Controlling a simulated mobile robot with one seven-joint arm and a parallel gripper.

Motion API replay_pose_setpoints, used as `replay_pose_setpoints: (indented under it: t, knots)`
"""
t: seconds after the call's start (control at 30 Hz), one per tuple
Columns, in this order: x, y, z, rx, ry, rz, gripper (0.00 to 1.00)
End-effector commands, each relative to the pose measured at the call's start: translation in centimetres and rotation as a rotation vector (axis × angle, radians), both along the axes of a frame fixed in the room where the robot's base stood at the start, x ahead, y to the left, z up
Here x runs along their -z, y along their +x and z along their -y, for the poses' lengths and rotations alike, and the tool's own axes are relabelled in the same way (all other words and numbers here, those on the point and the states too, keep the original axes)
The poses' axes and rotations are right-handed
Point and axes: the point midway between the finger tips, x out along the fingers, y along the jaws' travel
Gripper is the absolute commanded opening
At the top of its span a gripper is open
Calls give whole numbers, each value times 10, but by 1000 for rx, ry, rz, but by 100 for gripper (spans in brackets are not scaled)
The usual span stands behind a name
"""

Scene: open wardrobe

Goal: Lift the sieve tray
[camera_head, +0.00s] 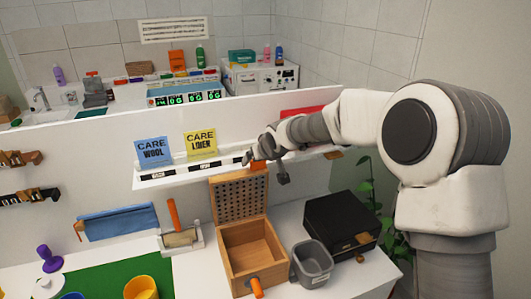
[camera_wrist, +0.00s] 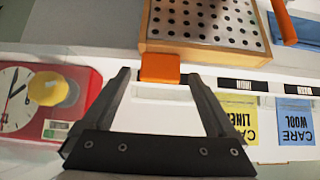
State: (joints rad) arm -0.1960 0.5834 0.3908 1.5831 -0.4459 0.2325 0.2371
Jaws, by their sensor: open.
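The sieve tray is a wooden panel full of round holes (camera_head: 238,200). It stands raised at the back edge of an open wooden box (camera_head: 228,262), with an orange handle (camera_head: 258,166) at its top edge. In the wrist view the perforated tray (camera_wrist: 205,22) is at the top, and its orange handle (camera_wrist: 160,67) lies between my fingertips. My gripper (camera_head: 266,167) is open at this handle, one finger on each side; its fingers also show in the wrist view (camera_wrist: 160,77). I cannot tell whether they touch the handle.
A white shelf (camera_head: 220,170) with blue (camera_head: 152,150) and yellow (camera_head: 200,143) care cards runs just behind. A red dial with a yellow knob (camera_wrist: 47,90) is close by. A grey bin (camera_head: 311,262) and black box (camera_head: 342,222) stand right of the wooden box, an orange-handled tool (camera_head: 174,217) left.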

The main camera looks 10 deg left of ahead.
Motion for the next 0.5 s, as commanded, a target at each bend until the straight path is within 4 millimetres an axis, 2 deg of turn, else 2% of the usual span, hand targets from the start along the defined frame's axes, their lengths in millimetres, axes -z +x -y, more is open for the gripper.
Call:
replay_pose_setpoints:
  t: [0.17, 0.5]
  knots:
    - [-17, -14, 11, 2, 1, 2, 92]
    - [-67, -54, 39, 4, 1, 4, 92]
